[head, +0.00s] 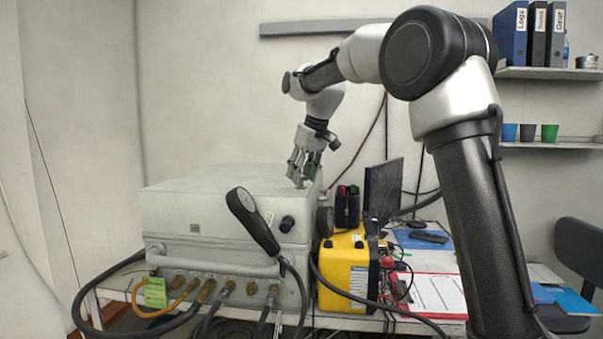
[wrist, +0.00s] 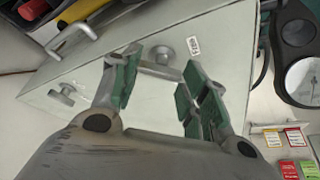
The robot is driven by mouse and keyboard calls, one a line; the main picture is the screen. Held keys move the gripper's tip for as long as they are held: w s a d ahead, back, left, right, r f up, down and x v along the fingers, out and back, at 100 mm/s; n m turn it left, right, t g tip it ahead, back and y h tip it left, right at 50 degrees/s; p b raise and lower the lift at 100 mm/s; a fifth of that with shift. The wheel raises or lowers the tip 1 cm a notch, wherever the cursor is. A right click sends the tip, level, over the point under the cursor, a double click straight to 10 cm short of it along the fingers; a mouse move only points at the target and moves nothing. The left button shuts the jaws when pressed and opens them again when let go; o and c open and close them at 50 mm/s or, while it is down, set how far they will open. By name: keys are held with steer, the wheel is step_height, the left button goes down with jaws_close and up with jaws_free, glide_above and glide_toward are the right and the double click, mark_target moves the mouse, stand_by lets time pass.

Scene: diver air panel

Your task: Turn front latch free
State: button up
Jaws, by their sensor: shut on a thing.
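The air panel is a pale grey-white case (head: 215,205) with a flat lid, standing on the table in the head view; the lid (wrist: 145,110) also fills the middle of the wrist view. My gripper (head: 298,178) points down at the right part of the lid. In the wrist view my gripper (wrist: 160,80) has its green-padded fingers on either side of a short grey latch bar (wrist: 160,71) and is shut on it. A second, similar grey latch (wrist: 62,94) sits apart on the lid to the left. The fingers partly hide the held latch.
A round knob (wrist: 165,53) lies close beyond the fingers. A black gauge on a hose (head: 252,220) rises before the case, with hoses along its front. A yellow unit (head: 348,270) and a monitor (head: 382,188) stand to the right. The lid's left part is clear.

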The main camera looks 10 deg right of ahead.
steer(key=n, duration=0.3)
steer(key=n+g+y, duration=0.1)
steer(key=shift+w+d+f+n, duration=0.1)
steer(key=shift+d+f+n, duration=0.05)
steer(key=shift+d+n, duration=0.15)
steer(key=shift+w+n+g+y, duration=0.1)
steer(key=shift+n+g+y, duration=0.55)
steer(key=shift+n, duration=1.25)
steer(key=o, duration=1.1)
steer(key=shift+d, duration=0.1)
steer(key=v, duration=1.2)
steer(key=shift+w, duration=0.15)
